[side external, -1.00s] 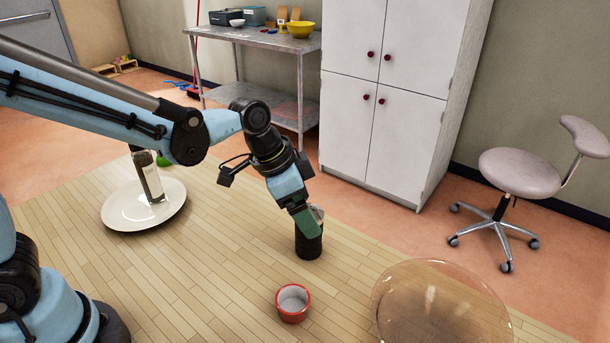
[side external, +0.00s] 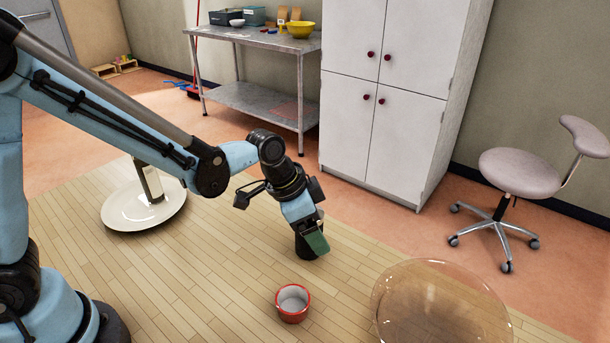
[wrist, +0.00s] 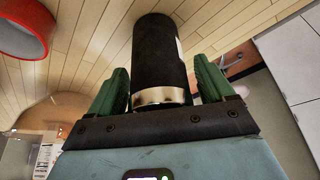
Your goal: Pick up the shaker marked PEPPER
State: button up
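A dark cylindrical shaker (side external: 303,247) stands upright on the wooden table, with a silver band at its near end in the wrist view (wrist: 158,55). A sliver of pale label shows at its right edge there; no word can be read. My gripper (side external: 311,240) reaches down at a tilt over the shaker. In the wrist view its green fingers (wrist: 160,85) stand one on each side of the shaker, with narrow gaps. The fingers look open around it. In the side view the gripper hides much of the shaker's upper part.
A red cup with a pale inside (side external: 292,303) stands in front of the shaker. A clear glass bowl (side external: 440,310) is at the front right. Bare table lies between plate and cup.

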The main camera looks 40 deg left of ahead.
jog(key=c, duration=1)
jog(key=shift+r, duration=0.1)
